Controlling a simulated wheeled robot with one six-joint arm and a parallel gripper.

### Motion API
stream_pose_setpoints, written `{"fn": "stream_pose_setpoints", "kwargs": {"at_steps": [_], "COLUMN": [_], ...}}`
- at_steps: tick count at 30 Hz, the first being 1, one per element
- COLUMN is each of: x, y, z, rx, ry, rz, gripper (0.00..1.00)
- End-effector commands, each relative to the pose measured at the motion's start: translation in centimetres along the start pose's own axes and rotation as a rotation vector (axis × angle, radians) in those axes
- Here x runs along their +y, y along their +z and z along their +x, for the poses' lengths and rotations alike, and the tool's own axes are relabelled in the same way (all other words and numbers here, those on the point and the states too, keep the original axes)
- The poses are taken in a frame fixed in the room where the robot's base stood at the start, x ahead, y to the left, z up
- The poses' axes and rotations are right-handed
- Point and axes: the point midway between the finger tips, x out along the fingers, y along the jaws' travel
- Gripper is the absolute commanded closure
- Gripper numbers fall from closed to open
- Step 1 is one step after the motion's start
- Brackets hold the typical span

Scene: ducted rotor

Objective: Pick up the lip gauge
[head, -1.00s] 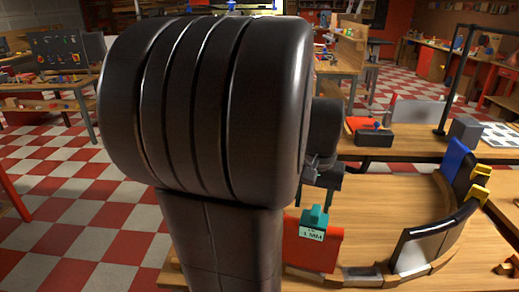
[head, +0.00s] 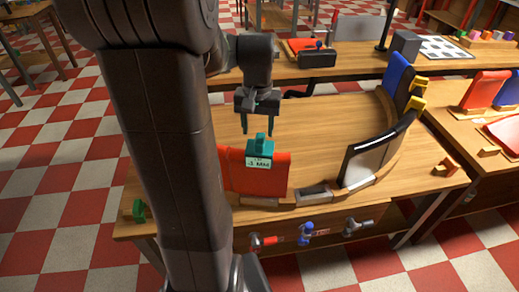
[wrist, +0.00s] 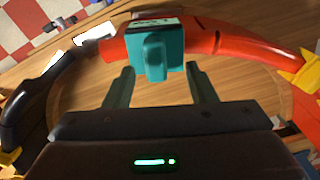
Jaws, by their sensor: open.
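The lip gauge (head: 260,147) is a small teal block with a raised grip and a white label. It sits on the top edge of a red curved panel (head: 277,182) that stands on the wooden bench. In the wrist view the gauge (wrist: 154,56) straddles the red panel's rim, upper middle. My gripper (head: 258,128) is open and empty, with its fingers pointing down just above and behind the gauge in the head view. In the wrist view the two teal-dark fingers lie either side of the gauge's grip, on the near side. I see no contact.
A white panel with a black edge (head: 372,160) and a blue panel (head: 397,75) continue the ring on the right, with yellow clips (head: 417,103) on them. The ring's middle is bare wood. Tools (head: 307,230) hang on the bench front. My arm hides the bench's left part.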

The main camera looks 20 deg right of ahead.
Motion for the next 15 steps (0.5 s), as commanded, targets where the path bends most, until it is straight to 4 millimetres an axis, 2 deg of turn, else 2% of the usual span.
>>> {"fn": "stream_pose_setpoints", "kwargs": {"at_steps": [6,9,15], "x": [0.6,0.6,0.6], "y": [0.2,0.2,0.2], "z": [3.3,4.2,4.5], "rx": [-0.005,-0.004,-0.001], "ry": [0.0,0.0,0.0], "rz": [0.0,0.0,0.0], "gripper": [0.49,0.49,0.49]}}
